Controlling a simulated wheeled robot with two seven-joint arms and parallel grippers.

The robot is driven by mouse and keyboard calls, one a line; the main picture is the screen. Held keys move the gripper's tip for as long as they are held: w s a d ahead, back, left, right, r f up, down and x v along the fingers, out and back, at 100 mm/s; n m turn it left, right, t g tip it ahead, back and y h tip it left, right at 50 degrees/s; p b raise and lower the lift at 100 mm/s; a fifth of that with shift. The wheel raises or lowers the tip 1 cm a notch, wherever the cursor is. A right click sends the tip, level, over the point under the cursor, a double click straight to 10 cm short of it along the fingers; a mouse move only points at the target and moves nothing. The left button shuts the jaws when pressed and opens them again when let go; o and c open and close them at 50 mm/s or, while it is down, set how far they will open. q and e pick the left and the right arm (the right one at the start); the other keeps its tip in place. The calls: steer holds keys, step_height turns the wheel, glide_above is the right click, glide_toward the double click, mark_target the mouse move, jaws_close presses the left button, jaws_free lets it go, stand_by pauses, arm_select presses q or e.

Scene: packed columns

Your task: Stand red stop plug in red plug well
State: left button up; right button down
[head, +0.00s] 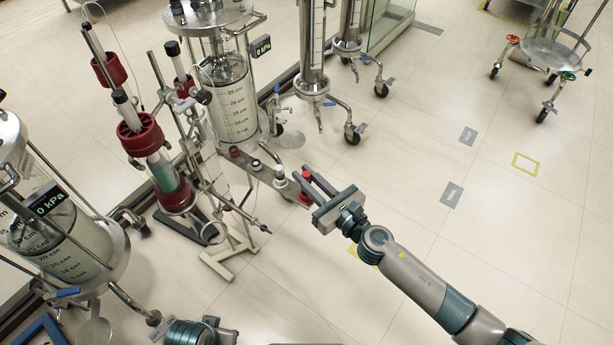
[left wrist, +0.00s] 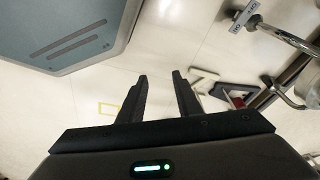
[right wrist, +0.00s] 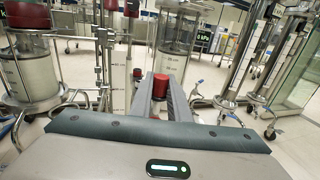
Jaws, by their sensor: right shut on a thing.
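My right gripper (head: 307,182) is shut on the red stop plug (head: 308,174) at the right end of a grey rail. The plug shows between the fingertips in the right wrist view (right wrist: 160,86). A second red part (head: 303,198), perhaps the red plug well, shows at the rail's end, partly hidden by the fingers. I cannot tell whether the plug touches it. My left gripper (left wrist: 160,97) is open and empty over the floor.
The grey rail (head: 267,173) carries several small plugs or fittings. Glass columns, a red-collared column (head: 140,135) and thin stand rods crowd the left.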

arm_select(q)
steer(key=shift+v, duration=1.15)
arm_select(e)
steer(key=shift+f, duration=0.4)
arm_select(q)
steer(key=shift+w+r, duration=0.1)
steer(key=shift+r, duration=0.05)
stand_by(0.7)
